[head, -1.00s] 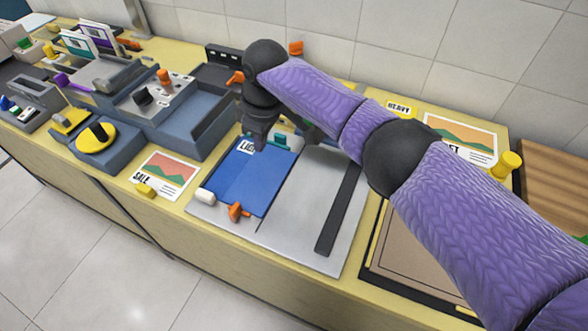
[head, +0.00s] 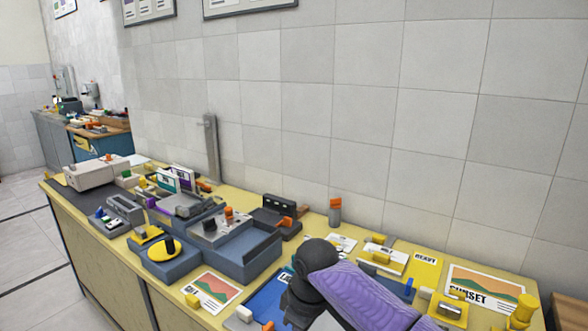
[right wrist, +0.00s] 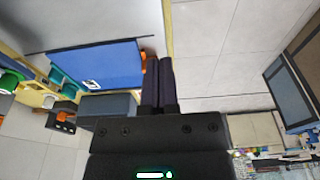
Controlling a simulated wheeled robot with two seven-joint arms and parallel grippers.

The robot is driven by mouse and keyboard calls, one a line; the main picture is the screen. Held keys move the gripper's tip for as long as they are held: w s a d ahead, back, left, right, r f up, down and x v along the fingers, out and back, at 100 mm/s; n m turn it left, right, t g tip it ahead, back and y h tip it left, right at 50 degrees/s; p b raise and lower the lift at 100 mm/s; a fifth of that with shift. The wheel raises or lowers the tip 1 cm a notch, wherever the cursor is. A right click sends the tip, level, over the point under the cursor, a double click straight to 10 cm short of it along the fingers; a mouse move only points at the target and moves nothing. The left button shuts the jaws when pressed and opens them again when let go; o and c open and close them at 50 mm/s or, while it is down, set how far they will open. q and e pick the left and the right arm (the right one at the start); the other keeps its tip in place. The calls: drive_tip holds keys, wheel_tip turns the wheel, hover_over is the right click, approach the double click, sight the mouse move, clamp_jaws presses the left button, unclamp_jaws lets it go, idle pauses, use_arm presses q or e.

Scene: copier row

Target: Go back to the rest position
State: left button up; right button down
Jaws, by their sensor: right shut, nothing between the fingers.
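My right gripper (right wrist: 158,82) is shut and empty, with its two dark fingers side by side in the right wrist view. In the head view my right purple arm (head: 372,298) comes in from the bottom, and its dark wrist is over the blue panel (head: 262,302); the fingertips are not clearly seen there. The blue panel also shows in the right wrist view (right wrist: 105,66), left of the fingers. I cannot tell the height of the gripper above it. My left gripper is not in view.
The yellow counter (head: 110,262) runs along a tiled wall (head: 350,110). Blue-grey machines (head: 240,252), a SALE card (head: 211,291) and a SUNSET card (head: 484,293) stand or lie on it. Open tiled floor (head: 35,240) lies at the left.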

drive_tip(key=s+a+f+m+y, duration=0.1)
drive_tip(key=s+a+f+y, duration=0.2)
drive_tip(key=s+f, duration=0.8)
drive_tip(key=s+d+m+t+h, duration=0.2)
drive_tip(key=s+d+m+h, duration=0.45)
drive_tip(key=s+d, duration=1.05)
wheel_tip(320, 180, down, 15)
drive_tip(key=s+m+g+y, duration=0.2)
drive_tip(key=s, duration=0.1)
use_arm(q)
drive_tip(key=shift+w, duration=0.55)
use_arm(e)
drive_tip(key=s+d+f+n+g, duration=0.1)
drive_tip(key=s+d+f, duration=0.3)
drive_tip(key=s+f, duration=0.7)
drive_tip(key=s, duration=0.3)
drive_tip(key=shift+s+d+f, duration=0.15)
drive_tip(key=shift+s+f, duration=0.15)
drive_tip(key=shift+s, duration=0.05)
